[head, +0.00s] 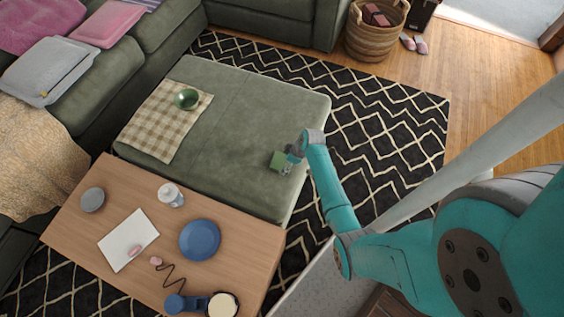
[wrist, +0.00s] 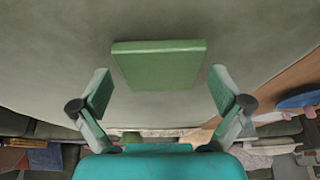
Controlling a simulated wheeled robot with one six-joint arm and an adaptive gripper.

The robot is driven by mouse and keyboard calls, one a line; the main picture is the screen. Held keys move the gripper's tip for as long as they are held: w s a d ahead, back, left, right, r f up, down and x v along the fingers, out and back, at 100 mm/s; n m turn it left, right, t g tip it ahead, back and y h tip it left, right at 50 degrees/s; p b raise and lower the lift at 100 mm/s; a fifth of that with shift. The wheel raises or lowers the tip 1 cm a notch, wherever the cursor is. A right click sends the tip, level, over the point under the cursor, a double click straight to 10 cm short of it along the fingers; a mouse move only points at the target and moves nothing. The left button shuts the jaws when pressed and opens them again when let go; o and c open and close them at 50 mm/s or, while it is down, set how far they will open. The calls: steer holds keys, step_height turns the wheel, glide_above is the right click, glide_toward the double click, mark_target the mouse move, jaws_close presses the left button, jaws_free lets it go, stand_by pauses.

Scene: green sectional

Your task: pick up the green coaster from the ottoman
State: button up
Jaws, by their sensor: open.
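The green coaster (head: 278,161) is a thin square near the right side of the green ottoman (head: 225,110). In the wrist view the coaster (wrist: 160,65) lies flat just beyond my fingertips, roughly centred between them. My gripper (head: 289,158) is at the coaster in the head view and partly covers its right side. In the wrist view my gripper (wrist: 159,86) is open, with one finger on each side and nothing held. I cannot tell the exact height of the fingers above the ottoman.
A checked cloth (head: 150,133) with a green bowl (head: 187,99) lies on the ottoman's left part. A wooden table (head: 80,225) in front holds a blue plate (head: 200,240), a jar (head: 170,195) and a lamp (head: 190,302). The ottoman around the coaster is clear.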

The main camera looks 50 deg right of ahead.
steer(key=shift+f, duration=0.1)
steer(key=c, duration=0.9)
steer(key=shift+o, duration=0.2)
